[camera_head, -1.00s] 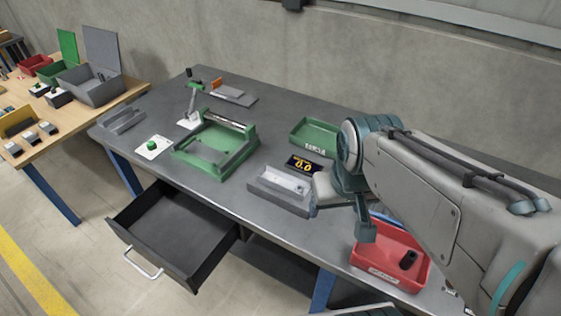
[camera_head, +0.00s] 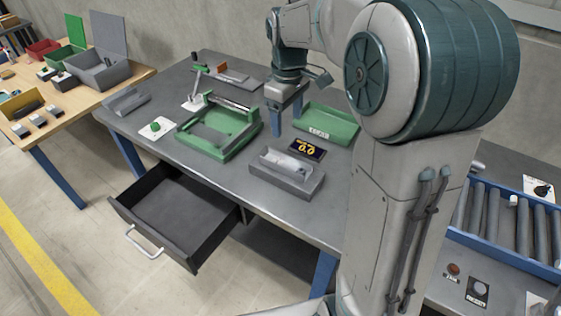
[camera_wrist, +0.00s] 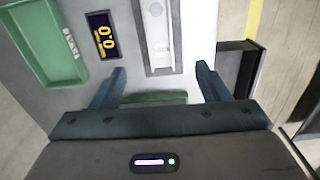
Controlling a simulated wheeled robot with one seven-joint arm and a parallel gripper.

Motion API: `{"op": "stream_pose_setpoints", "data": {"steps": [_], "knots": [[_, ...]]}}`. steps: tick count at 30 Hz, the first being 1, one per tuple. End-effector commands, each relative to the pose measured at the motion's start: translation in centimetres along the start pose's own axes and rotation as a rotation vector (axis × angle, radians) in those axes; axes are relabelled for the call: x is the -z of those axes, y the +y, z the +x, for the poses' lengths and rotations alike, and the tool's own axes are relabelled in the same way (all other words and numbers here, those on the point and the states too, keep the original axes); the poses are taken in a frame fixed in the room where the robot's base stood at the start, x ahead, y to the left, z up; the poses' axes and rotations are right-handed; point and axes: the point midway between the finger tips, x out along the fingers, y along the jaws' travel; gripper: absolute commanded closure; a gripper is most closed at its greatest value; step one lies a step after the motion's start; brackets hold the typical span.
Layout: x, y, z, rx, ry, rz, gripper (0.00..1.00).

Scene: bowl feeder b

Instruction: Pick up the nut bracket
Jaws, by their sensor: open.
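My gripper (camera_head: 286,112) is open and points down above the table, between the green frame fixture (camera_head: 190,147) and the green tray (camera_head: 330,128). No part is clearly recognizable as the nut bracket. A small pale part (camera_head: 290,162) lies in the grey channel-shaped holder (camera_head: 280,180), and it also shows in the wrist view (camera_wrist: 156,12). The holder is apart from the fingers. A green edge (camera_wrist: 155,98) shows between the fingers, partly hidden by the gripper body.
A display reading 0.0 (camera_head: 307,149) lies between the holder and the green tray. A small stand (camera_head: 197,85) and grey blocks are at the back. An open drawer (camera_head: 180,215) juts from the front. A roller conveyor (camera_head: 505,235) is at right.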

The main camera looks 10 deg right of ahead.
Motion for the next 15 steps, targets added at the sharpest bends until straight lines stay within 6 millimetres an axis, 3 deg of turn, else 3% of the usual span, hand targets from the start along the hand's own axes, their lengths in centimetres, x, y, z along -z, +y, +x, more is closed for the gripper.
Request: {"op": "stream_pose_setpoints", "data": {"steps": [5, 15], "knots": [[0.6, 0.5, 0.9, 0.011, -0.005, -0.029, 0.31], [0.5, 0.3, 7.2, 0.012, -0.006, -0.028, 0.31]]}}
